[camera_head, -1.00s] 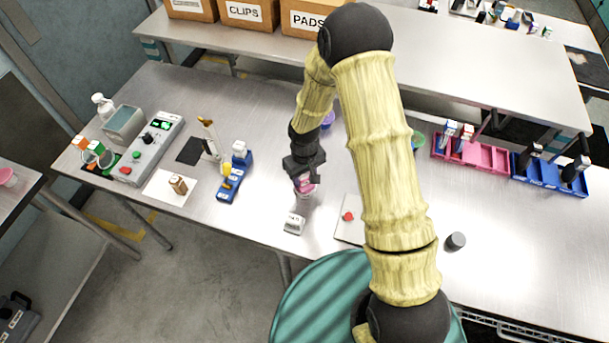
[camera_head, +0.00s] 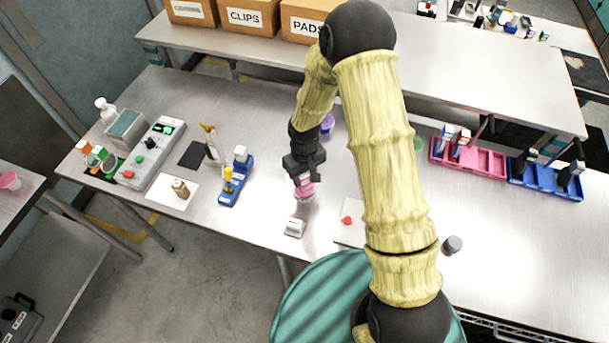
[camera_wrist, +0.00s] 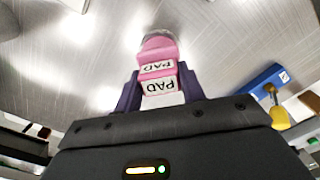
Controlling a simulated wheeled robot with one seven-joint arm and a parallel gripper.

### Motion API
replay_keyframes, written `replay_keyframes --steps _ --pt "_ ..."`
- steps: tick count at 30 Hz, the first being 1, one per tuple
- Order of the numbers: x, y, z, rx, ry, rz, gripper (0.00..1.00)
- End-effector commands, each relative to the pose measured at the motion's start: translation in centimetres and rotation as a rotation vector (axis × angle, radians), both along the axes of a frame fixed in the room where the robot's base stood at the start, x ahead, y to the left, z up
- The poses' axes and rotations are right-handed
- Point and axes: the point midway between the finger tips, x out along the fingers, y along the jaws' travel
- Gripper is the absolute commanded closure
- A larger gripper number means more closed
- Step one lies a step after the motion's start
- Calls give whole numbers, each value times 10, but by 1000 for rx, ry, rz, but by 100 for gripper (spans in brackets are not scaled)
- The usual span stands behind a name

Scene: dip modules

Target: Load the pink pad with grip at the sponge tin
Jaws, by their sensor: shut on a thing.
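My gripper (camera_head: 303,176) points down over the near middle of the steel table. It is shut on the pink pad with grip (camera_wrist: 158,86), whose white labels read PAD in the wrist view. The pad (camera_head: 306,189) shows only in part below the fingers in the head view. Just beyond the pad's lower end, the wrist view shows a rounded pink surface with a greyish rim (camera_wrist: 157,34), which appears to be the sponge tin. The tin (camera_head: 305,199) is small and partly covered in the head view. I cannot tell whether pad and sponge touch.
A small white block (camera_head: 295,227) stands just in front. A blue stand with a yellow part (camera_head: 231,186) is to the left. A white plate with a red piece (camera_head: 348,220) is to the right, beside my arm. Pink (camera_head: 487,163) and blue (camera_head: 560,188) trays sit far right.

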Motion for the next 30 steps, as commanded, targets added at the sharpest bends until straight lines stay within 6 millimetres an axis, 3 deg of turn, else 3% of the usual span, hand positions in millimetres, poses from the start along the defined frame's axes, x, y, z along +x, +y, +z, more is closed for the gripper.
replay_keyframes --steps 16,30 --pt "1 0 38 1 -2 1 79" --pt "0 0 39 1 -2 1 79"
